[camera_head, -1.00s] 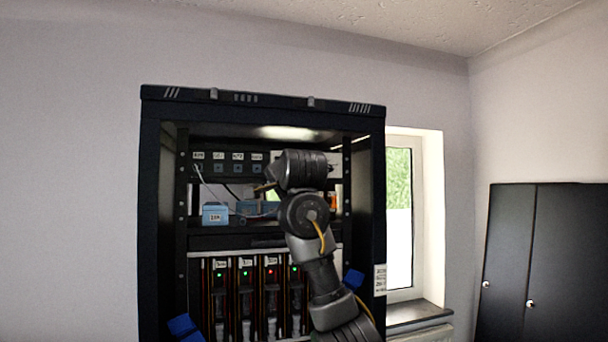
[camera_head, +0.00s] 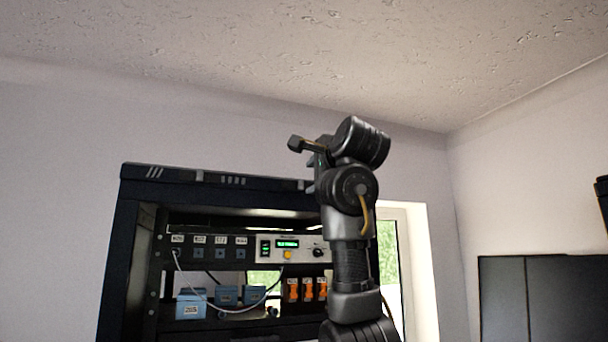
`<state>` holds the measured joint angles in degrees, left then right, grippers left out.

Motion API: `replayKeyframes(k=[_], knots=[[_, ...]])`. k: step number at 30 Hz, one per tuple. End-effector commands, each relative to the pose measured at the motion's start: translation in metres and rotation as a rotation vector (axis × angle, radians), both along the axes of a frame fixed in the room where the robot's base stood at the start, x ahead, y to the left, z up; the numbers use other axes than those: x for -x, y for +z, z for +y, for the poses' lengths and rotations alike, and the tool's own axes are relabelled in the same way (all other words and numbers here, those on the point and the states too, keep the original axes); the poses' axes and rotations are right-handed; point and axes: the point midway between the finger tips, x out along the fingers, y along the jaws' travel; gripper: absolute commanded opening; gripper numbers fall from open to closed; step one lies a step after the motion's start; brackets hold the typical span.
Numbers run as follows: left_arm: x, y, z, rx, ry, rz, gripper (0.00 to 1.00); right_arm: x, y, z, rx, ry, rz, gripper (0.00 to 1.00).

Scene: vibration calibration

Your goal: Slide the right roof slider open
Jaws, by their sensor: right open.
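The black rack cabinet (camera_head: 125,250) stands in front of me. Its roof edge carries a small left slider (camera_head: 197,174) and a small right slider (camera_head: 301,184), which sits just left of my right gripper. My right gripper (camera_head: 306,165) is raised at the roof's right part, open and pointing left. One finger shows above the roof edge; the other is lower, close to the right slider. Whether it touches the slider I cannot tell. My right arm hides the right end of the roof. My left gripper is not in view.
Inside the rack are a panel with a green display (camera_head: 288,244), orange switches (camera_head: 308,290), a blue box (camera_head: 190,304) and loose cables. A window (camera_head: 388,265) is behind on the right, and a dark cupboard (camera_head: 505,300) stands farther right. Space above the roof is free.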

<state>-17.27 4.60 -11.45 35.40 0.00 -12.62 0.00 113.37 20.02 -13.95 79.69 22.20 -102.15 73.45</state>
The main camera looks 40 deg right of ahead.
Motion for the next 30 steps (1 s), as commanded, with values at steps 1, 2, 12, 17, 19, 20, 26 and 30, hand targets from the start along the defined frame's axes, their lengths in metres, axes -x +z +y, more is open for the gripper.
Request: replayKeyframes(k=[1, 2, 12, 17, 19, 20, 26, 30], knots=[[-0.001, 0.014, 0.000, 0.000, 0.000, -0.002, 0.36, -0.011, 0.005, -0.003, -0.001, 0.000, 0.005, 0.47], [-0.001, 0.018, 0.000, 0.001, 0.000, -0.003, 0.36, -0.016, 0.006, -0.005, -0.001, 0.000, 0.004, 0.47], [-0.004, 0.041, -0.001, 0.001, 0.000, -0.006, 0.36, -0.055, 0.002, -0.019, 0.000, -0.001, 0.000, 0.47], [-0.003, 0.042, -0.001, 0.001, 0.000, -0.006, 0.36, -0.058, 0.000, -0.021, 0.001, -0.001, 0.000, 0.47], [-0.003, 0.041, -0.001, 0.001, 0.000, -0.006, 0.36, -0.058, 0.000, -0.021, 0.001, -0.001, -0.001, 0.47], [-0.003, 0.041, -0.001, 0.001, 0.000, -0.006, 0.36, -0.058, 0.000, -0.021, 0.001, -0.001, -0.001, 0.47], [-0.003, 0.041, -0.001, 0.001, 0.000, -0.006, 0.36, -0.058, 0.000, -0.021, 0.001, -0.002, -0.001, 0.33], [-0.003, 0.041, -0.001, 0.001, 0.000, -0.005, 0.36, -0.058, 0.000, -0.021, 0.001, -0.002, 0.000, 0.15]])
